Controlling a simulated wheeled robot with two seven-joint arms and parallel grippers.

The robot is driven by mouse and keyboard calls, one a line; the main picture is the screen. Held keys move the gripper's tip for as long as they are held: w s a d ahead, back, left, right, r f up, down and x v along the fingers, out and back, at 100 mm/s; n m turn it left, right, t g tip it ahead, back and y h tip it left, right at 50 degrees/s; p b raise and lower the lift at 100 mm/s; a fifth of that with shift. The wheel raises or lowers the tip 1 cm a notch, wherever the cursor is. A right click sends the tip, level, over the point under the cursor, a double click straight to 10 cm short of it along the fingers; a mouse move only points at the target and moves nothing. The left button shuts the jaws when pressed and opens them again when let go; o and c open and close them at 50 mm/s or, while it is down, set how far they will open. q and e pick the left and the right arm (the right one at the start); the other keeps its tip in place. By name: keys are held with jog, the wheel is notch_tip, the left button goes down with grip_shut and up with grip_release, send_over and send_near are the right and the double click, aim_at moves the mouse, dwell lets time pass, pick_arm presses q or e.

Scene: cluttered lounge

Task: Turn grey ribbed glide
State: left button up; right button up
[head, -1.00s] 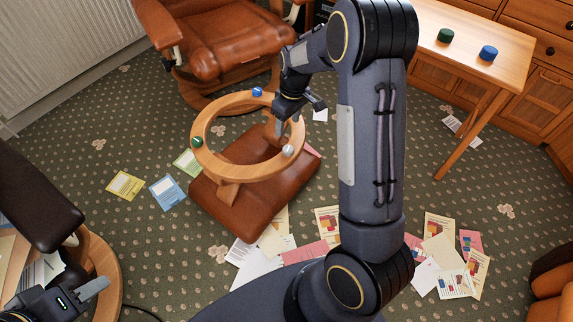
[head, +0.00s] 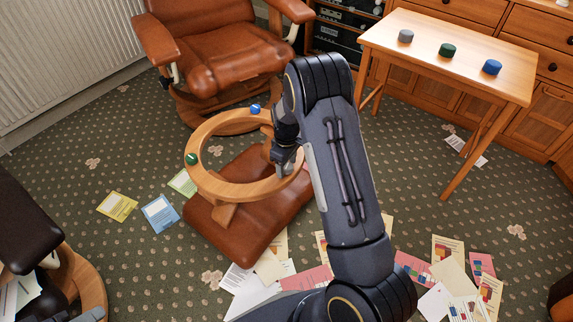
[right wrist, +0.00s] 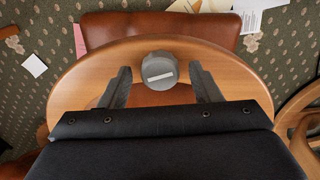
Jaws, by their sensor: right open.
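A wooden ring (head: 208,133) rests above a brown leather footstool cushion (head: 235,220), as on an upturned stool. A grey glide (right wrist: 158,68) with a pale label strip sits on the ring in the right wrist view; its ribbing is too small to make out. My right gripper (head: 284,164) hides it in the head view. My right gripper is open, with one finger on each side of the grey glide and gaps between. A green glide (head: 191,159) and a blue glide (head: 255,109) sit elsewhere on the ring.
A wooden side table (head: 440,70) at the right holds grey (head: 405,36), green (head: 447,50) and blue (head: 491,67) round pieces. A leather armchair (head: 220,60) stands behind the ring. Papers and cards lie on the patterned carpet around the footstool.

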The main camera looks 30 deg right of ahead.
jog(key=shift+c, duration=0.5)
jog(key=c, duration=0.9)
